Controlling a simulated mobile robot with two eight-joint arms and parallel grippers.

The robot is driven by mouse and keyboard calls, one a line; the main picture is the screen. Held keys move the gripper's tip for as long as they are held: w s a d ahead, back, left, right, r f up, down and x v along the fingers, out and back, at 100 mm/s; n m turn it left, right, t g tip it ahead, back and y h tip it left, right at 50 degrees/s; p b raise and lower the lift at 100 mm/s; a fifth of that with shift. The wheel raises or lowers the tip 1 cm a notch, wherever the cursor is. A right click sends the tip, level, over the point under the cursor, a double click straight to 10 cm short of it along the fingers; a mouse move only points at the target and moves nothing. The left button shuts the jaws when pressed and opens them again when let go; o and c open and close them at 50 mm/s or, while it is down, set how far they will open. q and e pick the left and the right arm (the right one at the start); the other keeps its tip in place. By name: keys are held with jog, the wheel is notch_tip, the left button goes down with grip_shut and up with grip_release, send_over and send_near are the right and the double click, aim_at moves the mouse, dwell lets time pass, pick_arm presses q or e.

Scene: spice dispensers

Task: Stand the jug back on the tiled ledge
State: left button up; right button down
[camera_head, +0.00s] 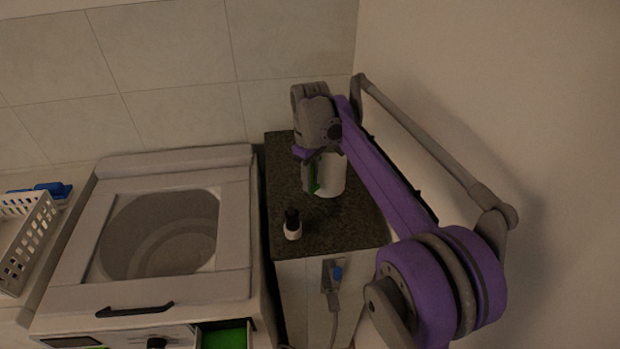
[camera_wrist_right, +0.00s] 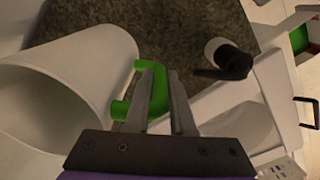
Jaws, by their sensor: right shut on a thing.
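The white jug (camera_head: 332,176) with a green handle (camera_head: 315,188) is over the dark speckled stone top of the tiled ledge (camera_head: 345,235). In the right wrist view the jug (camera_wrist_right: 70,85) fills the left side, its wide mouth towards the lower left. My right gripper (camera_head: 311,175) comes from above and is shut on the green handle; its fingers also show in the wrist view (camera_wrist_right: 165,90). I cannot tell whether the jug's base touches the stone. My left gripper is not in view.
A small white dispenser with a black top (camera_head: 292,224) stands on the ledge in front of the jug. A top-loading washing machine (camera_head: 160,240) is to the left, with a white basket (camera_head: 25,240) beyond it. A tap or socket fitting (camera_head: 333,275) is on the ledge's front.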

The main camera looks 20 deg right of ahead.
jog(key=c, duration=0.8)
grip_release()
jog(key=shift+o, duration=0.2)
notch_tip(320, 180, up, 12)
jog(key=shift+s+r+p, duration=0.1)
jog(key=shift+p, duration=0.7)
